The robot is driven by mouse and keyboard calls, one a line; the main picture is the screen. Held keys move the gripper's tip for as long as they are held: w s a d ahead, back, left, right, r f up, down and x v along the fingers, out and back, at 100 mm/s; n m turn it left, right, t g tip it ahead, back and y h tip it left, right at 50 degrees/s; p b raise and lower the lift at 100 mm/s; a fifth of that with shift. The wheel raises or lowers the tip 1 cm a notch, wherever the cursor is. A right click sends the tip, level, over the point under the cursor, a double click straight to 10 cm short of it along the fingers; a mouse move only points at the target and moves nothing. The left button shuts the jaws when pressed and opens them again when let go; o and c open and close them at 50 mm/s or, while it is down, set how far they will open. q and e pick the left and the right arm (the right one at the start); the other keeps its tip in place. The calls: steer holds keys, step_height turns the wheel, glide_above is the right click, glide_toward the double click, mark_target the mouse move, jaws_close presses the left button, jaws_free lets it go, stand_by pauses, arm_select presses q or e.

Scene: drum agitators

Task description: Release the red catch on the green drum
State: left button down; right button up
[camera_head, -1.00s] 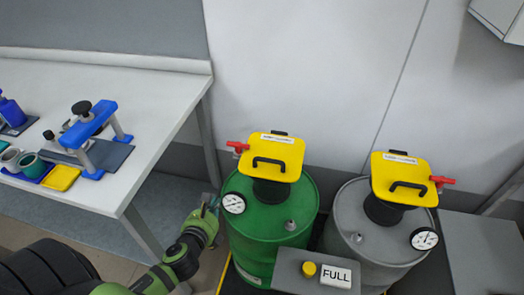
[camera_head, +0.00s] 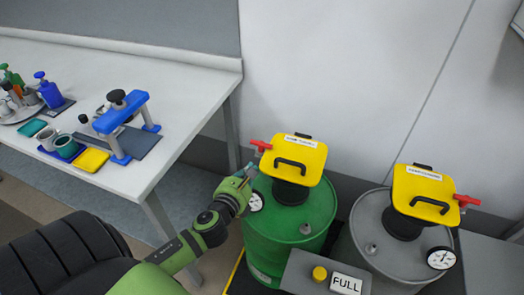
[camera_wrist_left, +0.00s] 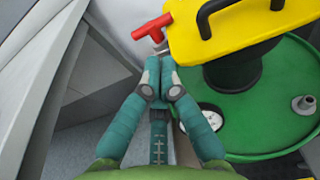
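The green drum (camera_head: 295,236) stands upright with a yellow lid plate (camera_head: 293,158) and black handle on top. The red catch (camera_head: 260,146) sticks out from the left side of that plate; it also shows in the left wrist view (camera_wrist_left: 152,27) as a red T-shaped handle. My left gripper (camera_head: 247,172) is at the drum's upper left, just below the catch, and partly covers the drum's dial. In the left wrist view my left gripper (camera_wrist_left: 160,66) has its fingertips together, with nothing seen between them, close to the catch. My right gripper is not in view.
A grey drum (camera_head: 385,248) with a similar yellow lid stands to the right. A box marked FULL (camera_head: 318,276) with a yellow button sits in front. A white table (camera_head: 190,85) with a blue clamp stand (camera_head: 122,120) is at the left. A wall is behind.

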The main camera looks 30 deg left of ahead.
mark_target(264, 146)
arm_select(q)
steer(key=x, duration=1)
steer(key=shift+w+d+f+n+y, duration=0.2)
steer(key=shift+n+y, duration=0.3)
steer(key=shift+n, duration=0.1)
steer(key=n+g+y+b, duration=0.1)
steer(key=y, duration=0.1)
steer(key=shift+d+r+n+y, duration=0.1)
steer(key=shift+d+n+y, duration=0.05)
steer(key=shift+n+y, duration=0.2)
steer(key=shift+r+g, duration=0.1)
steer(key=shift+g, duration=0.2)
